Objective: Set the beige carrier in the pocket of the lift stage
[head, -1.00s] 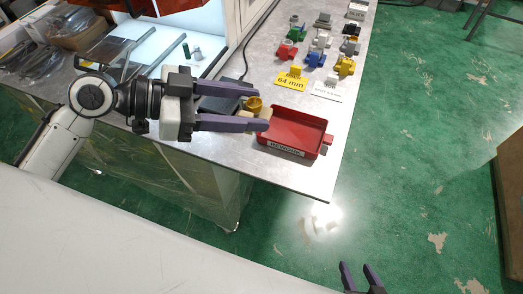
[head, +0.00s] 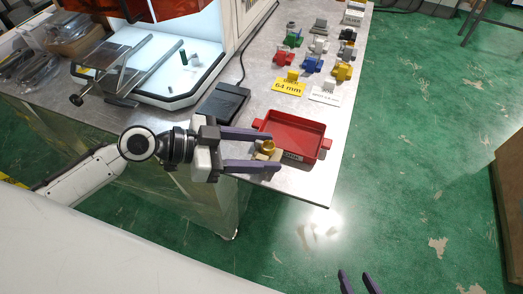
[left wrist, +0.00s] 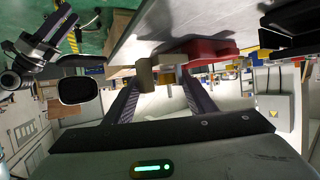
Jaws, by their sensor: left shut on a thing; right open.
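My left gripper (head: 268,152) is shut on the beige carrier (head: 275,156), which bears a gold ring-shaped part (head: 267,146). They are beside the near left side of the red tray, close to the table's front edge. In the left wrist view the beige carrier (left wrist: 147,76) shows at the fingertips. My right gripper (head: 356,283) is open and empty at the bottom of the head view, over the floor. I cannot make out the pocket of the lift stage for certain.
The red tray (head: 322,146) stands near the table corner. A dark flat box (head: 222,103) with a cable lies left of it. A lit white machine bed (head: 155,85) is further left. Several coloured parts and a yellow "64 mm" card (head: 288,88) stand behind the tray.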

